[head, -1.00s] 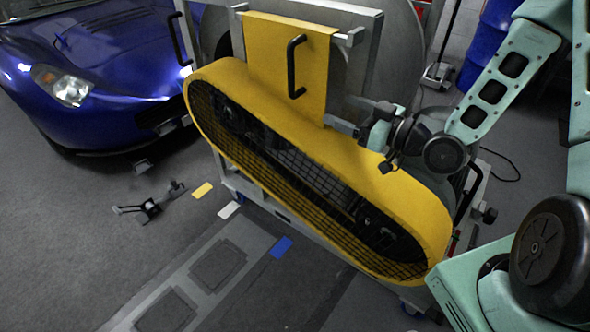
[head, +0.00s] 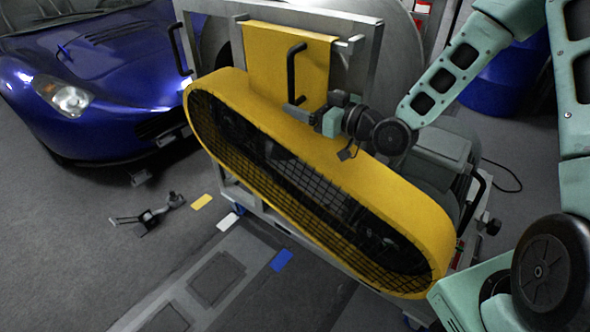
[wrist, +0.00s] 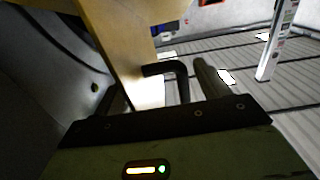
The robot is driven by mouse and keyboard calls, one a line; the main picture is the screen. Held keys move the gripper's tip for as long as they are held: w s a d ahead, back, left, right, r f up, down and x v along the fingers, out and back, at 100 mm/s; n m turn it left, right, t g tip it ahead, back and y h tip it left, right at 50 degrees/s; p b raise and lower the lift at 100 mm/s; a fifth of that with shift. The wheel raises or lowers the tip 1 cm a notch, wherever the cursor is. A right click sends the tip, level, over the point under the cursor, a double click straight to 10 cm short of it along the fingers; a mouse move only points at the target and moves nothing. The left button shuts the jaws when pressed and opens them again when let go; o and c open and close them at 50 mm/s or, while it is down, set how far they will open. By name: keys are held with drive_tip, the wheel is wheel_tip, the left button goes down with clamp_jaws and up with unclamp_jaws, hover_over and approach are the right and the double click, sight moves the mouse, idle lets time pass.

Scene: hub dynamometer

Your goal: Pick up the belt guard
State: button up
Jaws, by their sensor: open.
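The belt guard (head: 262,118) is a large yellow, rounded housing with a black mesh front, standing tilted on a grey frame. A yellow plate (head: 262,55) rises from its top and carries a black handle (head: 291,75). My gripper (head: 296,110) is open beside the lower end of this handle, in front of the plate. In the wrist view the black handle (wrist: 182,80) shows beyond the gripper body, close to one finger (wrist: 207,78). The other finger is mostly hidden, and I cannot tell whether the handle lies between the fingers.
A blue car (head: 95,85) stands at the left. A grey metal frame (head: 372,65) surrounds the guard, with a large drum behind it. A grey motor-like housing (head: 435,155) sits at the right. A small dark stand (head: 150,215) lies on the floor, which is otherwise mostly clear in front.

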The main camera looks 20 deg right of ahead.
clamp_jaws()
drive_tip(key=shift+r, duration=0.1)
drive_tip(key=shift+r, duration=0.1)
drive_tip(key=shift+a+r, duration=0.15)
drive_tip(key=shift+r, duration=0.05)
drive_tip(key=s+a+r+p, duration=0.5)
drive_tip(key=s+a+r, duration=0.2)
drive_tip(key=a, duration=0.4)
drive_tip(key=shift+s+a+r, duration=0.15)
drive_tip(key=shift+s+r, duration=0.2)
drive_tip(key=shift+s, duration=0.25)
drive_tip(key=shift+f, duration=0.15)
